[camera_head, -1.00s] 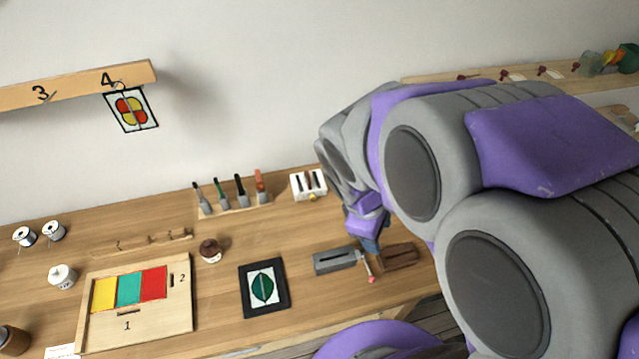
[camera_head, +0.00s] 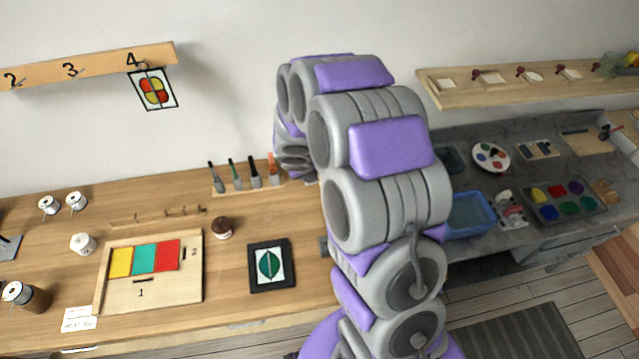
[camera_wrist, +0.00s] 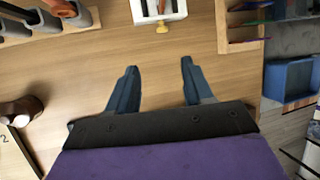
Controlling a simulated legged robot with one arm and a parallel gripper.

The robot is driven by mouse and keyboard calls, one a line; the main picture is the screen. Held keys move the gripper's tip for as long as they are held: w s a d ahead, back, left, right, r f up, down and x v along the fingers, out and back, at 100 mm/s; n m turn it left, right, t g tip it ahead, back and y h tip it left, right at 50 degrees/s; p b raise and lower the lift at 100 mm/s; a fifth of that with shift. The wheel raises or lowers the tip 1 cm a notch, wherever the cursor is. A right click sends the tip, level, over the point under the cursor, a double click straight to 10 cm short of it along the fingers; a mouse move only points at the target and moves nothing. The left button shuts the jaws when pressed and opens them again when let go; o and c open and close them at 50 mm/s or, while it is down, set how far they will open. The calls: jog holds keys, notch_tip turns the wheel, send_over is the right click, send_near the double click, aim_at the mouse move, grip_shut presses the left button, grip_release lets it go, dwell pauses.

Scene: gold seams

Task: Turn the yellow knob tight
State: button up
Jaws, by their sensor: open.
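The yellow knob (camera_wrist: 161,29) shows at the top of the wrist view, on the near side of a white block with dark slots (camera_wrist: 158,10). My gripper (camera_wrist: 158,70) is open and empty, its two blue fingers spread over the bare wooden table. The knob lies ahead of the fingertips, roughly midway between them and apart from both. In the head view my arm covers the knob, the white block and my gripper. I cannot tell how tight the knob is.
A tool rack (camera_head: 248,186) stands left of my arm, with a brown jar (camera_head: 222,228) and a framed leaf panel (camera_head: 270,265) nearer. A wooden rack (camera_wrist: 241,28) stands right of the block. A blue bin (camera_wrist: 290,80) is farther right. Wood around the fingers is clear.

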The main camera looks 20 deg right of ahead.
jog(key=b+x, duration=0.2)
jog(key=x, duration=0.3)
jog(key=b+x, duration=0.1)
jog(key=x, duration=0.4)
jog(key=b+x, duration=0.2)
jog(key=x, duration=0.4)
jog(key=shift+d+b, duration=0.35)
jog(key=shift+d, duration=0.05)
jog(key=shift+w+d+f, duration=0.15)
jog(key=shift+d+f, duration=0.05)
jog(key=shift+d, duration=0.05)
jog(key=shift+a, duration=0.35)
jog(key=shift+c, duration=0.2)
jog(key=shift+a, duration=0.1)
jog(key=shift+c, duration=0.7)
grip_shut()
